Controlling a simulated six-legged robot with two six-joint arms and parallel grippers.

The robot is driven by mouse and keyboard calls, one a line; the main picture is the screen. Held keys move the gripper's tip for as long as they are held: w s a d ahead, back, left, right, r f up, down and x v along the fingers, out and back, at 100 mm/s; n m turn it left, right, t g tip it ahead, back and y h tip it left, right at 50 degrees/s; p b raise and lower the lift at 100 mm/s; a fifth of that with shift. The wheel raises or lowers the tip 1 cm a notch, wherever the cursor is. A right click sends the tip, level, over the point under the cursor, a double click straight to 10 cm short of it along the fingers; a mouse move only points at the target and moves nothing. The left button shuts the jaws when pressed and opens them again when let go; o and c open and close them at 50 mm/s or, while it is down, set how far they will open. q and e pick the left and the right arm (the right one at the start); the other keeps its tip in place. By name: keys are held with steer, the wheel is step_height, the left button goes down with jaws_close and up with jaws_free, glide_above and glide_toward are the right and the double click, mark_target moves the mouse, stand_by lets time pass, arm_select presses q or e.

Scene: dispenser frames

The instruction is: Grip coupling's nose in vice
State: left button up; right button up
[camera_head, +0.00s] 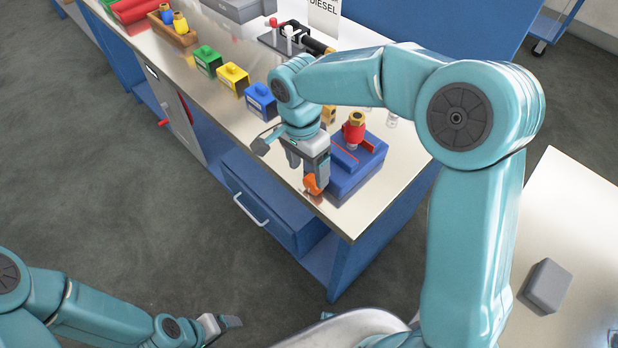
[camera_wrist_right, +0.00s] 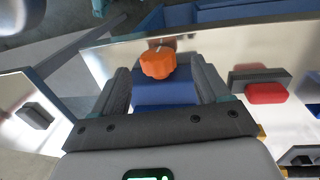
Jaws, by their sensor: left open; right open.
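The blue vice (camera_head: 358,172) stands at the front right corner of the bench. The red coupling (camera_head: 354,134) with a brass hex top stands upright at the vice's far side; I cannot tell whether its nose sits between the jaws. An orange knob (camera_head: 311,184) is at the vice's near left end. My right gripper (camera_head: 309,188) points down at this knob. In the right wrist view the orange knob (camera_wrist_right: 158,63) shows between the spread fingers, with clear gaps on both sides. My left gripper (camera_head: 228,322) is open and empty, low in front of the bench.
Blue (camera_head: 260,100), yellow (camera_head: 232,78) and green (camera_head: 207,60) blocks stand in a row along the bench. A black-and-brass tool (camera_head: 300,38) lies behind them. A drawer handle (camera_head: 250,209) juts out below. A grey block (camera_head: 547,286) lies on the right-hand table.

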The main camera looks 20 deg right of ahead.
mark_target(314, 181)
steer(key=f, duration=0.2)
steer(key=s+f, duration=0.1)
steer(key=shift+s+d+f, duration=0.1)
steer(key=shift+d+f, duration=0.25)
steer(key=shift+w+a+f, duration=0.15)
steer(key=shift+w+f, duration=0.15)
steer(key=shift+f, duration=0.2)
steer(key=shift+s+r, duration=0.1)
steer(key=shift+s, duration=0.2)
steer(key=shift+c, duration=0.8)
steer(key=c, duration=0.9)
steer(key=shift+b, duration=0.3)
steer(key=t+b, duration=0.1)
steer(key=b, duration=0.3)
steer(key=f+t+y+b, duration=0.1)
steer(key=t+b, duration=0.1)
steer(key=b, duration=0.2)
steer(key=shift+s+r+t+b, duration=0.1)
steer(key=shift+r+t+b, duration=0.2)
steer(key=shift+t+b, duration=0.25)
arm_select(q)
step_height(314, 181, down, 10)
steer(key=shift+s+r, duration=0.25)
steer(key=shift+s, duration=0.05)
arm_select(e)
steer(key=shift+r, duration=0.15)
